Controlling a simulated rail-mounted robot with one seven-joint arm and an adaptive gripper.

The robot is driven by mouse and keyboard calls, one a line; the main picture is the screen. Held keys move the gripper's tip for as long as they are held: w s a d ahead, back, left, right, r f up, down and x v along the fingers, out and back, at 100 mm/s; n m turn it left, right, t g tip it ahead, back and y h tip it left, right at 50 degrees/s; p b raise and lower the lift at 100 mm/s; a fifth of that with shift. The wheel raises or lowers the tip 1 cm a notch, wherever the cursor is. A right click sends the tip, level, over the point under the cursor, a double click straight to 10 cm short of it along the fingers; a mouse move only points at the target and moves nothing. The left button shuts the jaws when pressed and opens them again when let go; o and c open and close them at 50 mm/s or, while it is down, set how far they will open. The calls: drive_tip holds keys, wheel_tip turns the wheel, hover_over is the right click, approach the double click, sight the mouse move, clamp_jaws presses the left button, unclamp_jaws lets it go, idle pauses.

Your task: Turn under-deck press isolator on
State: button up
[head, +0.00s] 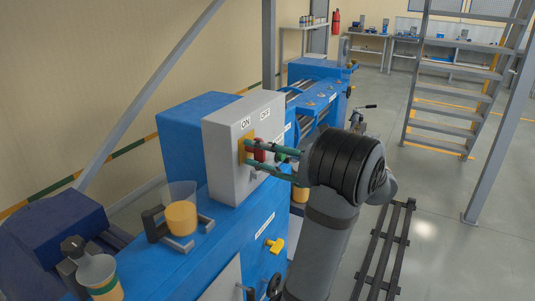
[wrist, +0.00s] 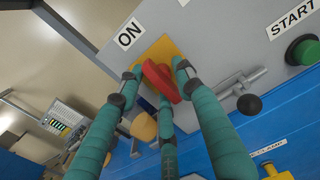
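The isolator is a red rotary handle (wrist: 160,80) on a yellow plate (wrist: 162,52), set on the face of a grey control box (head: 225,150). Contact is not clear. In the head view my gripper (head: 252,157) partly hides the handle.
A lever with a black knob (wrist: 249,104) and a green START button (wrist: 303,50) are to the right of the handle. A clear cup with orange contents (head: 181,212) stands in a bracket on the blue machine (head: 225,235).

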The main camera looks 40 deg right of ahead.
drive_tip(key=v, duration=1.2)
drive_tip(key=shift+w, duration=0.1)
drive_tip(key=x, duration=1.1)
drive_tip(key=shift+w+a, duration=0.15)
drive_tip(key=shift+w, duration=0.35)
